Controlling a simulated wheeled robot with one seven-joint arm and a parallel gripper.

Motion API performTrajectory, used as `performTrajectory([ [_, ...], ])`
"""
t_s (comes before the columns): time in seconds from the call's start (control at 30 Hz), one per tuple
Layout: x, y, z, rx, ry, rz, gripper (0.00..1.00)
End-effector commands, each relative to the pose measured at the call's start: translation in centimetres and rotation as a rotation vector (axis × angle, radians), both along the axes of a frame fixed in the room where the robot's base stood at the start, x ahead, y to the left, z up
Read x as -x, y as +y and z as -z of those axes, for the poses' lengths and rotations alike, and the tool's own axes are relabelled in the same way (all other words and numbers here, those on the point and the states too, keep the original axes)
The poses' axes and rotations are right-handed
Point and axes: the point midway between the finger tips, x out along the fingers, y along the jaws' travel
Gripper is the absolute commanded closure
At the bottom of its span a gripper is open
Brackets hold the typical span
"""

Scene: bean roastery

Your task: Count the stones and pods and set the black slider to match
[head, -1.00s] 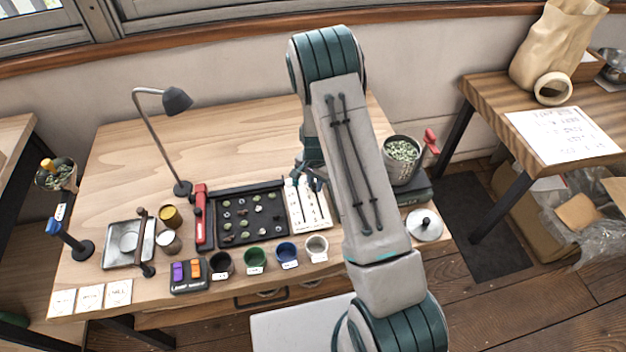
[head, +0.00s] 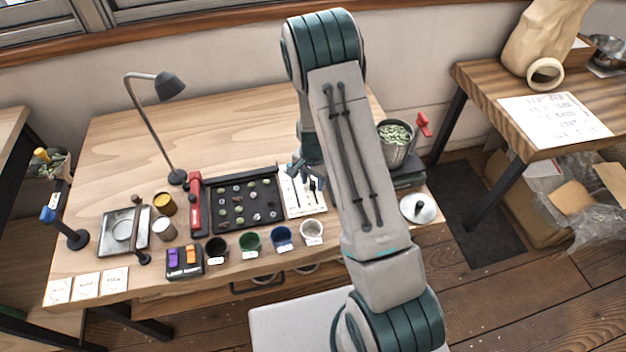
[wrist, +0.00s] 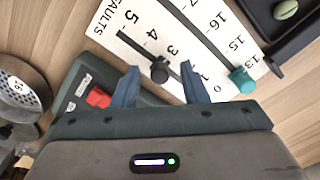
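The white scale board (head: 303,197) lies right of the dark bean tray (head: 232,222). In the wrist view the board (wrist: 215,45) shows the word FAULTS and two slots with numbers. The black slider (wrist: 160,70) sits in the FAULTS slot, near the 3. A teal slider (wrist: 242,80) sits in the other slot, near the 15 and 13. My gripper (wrist: 159,84) is open over the board, with the black slider showing between its fingertips; contact cannot be told. My gripper (head: 308,180) is partly hidden by my arm in the head view. Small pieces lie in the tray; stones and pods are too small to tell apart.
Black, green (head: 250,243), blue and white cups stand in front of the tray. A red-handled tool (head: 195,205) lies at its left. A lamp (head: 170,88) stands behind. A pot of green beans (head: 394,140) is at right. The table's back is clear.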

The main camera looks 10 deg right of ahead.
Motion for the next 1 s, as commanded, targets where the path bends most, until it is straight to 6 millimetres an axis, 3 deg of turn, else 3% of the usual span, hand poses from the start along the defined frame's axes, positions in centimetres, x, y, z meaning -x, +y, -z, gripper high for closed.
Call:
performTrajectory([
  [0.17,-0.1,-0.1,-1.7,0.000,-0.004,0.001,0.60],
  [0.7,-0.1,-0.1,-11.5,-0.001,-0.005,0.001,0.60],
  [1.0,0.0,-0.1,-13.6,0.001,-0.001,0.002,0.60],
])
